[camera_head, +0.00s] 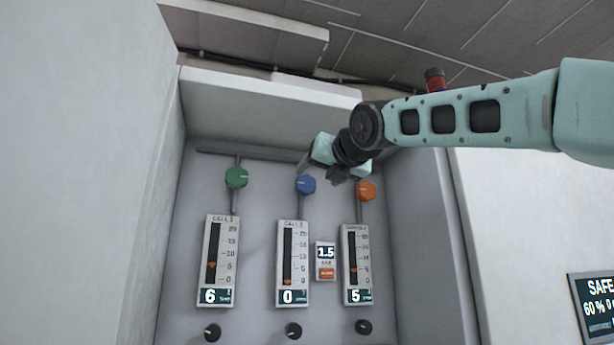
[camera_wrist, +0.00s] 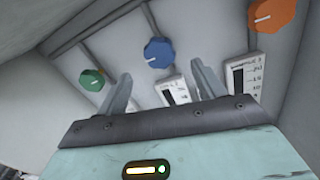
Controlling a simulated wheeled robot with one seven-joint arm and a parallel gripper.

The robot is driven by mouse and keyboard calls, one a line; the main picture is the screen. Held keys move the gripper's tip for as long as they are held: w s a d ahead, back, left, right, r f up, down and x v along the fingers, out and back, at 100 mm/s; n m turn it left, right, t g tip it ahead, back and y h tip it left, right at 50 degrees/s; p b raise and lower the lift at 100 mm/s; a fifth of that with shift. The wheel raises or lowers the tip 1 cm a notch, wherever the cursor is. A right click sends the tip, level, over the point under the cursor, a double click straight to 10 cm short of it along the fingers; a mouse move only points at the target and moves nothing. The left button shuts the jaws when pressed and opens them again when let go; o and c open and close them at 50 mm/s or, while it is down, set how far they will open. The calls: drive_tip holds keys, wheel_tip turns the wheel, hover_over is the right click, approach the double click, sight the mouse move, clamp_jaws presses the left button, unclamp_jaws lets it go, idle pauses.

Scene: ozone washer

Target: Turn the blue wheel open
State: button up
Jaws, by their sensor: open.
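The blue wheel (camera_head: 306,185) is a small knob with a white mark, on the pipe above the middle gauge (camera_head: 293,265), whose display reads 0. In the wrist view the blue wheel (camera_wrist: 158,53) lies beyond the fingertips, roughly between them in the picture. My gripper (camera_head: 338,176) is just right of the blue wheel in the head view, partly hidden by my own wrist. In the wrist view my gripper (camera_wrist: 165,85) is open, with nothing between its two fingers. I see no contact with the wheel.
A green wheel (camera_head: 236,177) is to the left and an orange wheel (camera_head: 366,191) is close on the right. A left gauge (camera_head: 219,260) reads 6 and a right gauge (camera_head: 356,265) reads 5. Black knobs (camera_head: 293,331) sit below. Cabinet side walls flank the panel.

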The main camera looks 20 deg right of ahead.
sight(308, 184)
drive_tip(key=w+p, duration=0.1)
drive_tip(key=w, duration=0.4)
drive_tip(key=w+a+p, duration=0.1)
drive_tip(key=w, duration=0.2)
drive_tip(key=shift+p, duration=0.3)
drive_tip(key=c, duration=1)
